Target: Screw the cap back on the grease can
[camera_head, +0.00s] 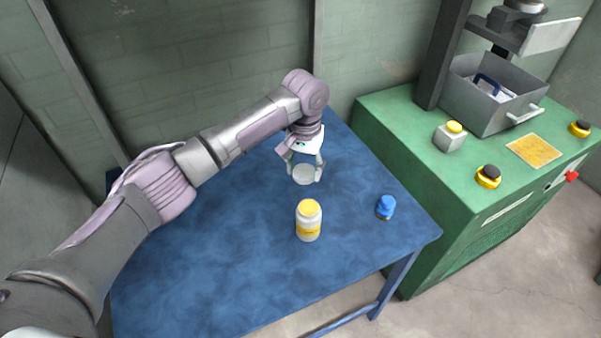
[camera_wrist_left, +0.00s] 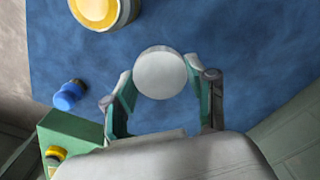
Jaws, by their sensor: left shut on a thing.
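The grease can (camera_head: 309,226) stands upright on the blue table, with a white body, a yellow band and a round yellow top. Its yellow top also shows at the upper left of the left wrist view (camera_wrist_left: 98,8). My left gripper (camera_head: 305,176) is shut on a pale grey round cap (camera_head: 303,173), behind and apart from the can. In the left wrist view the cap (camera_wrist_left: 160,73) lies between the two fingers, its flat round face showing. My right gripper is in no view.
A small blue object (camera_head: 385,206) stands on the blue table (camera_head: 220,290), right of the can. The green cabinet (camera_head: 400,130) at the right carries a grey bin (camera_head: 478,105), yellow-and-black buttons (camera_head: 488,177) and a yellow-topped box (camera_head: 449,140). The table's left and front are clear.

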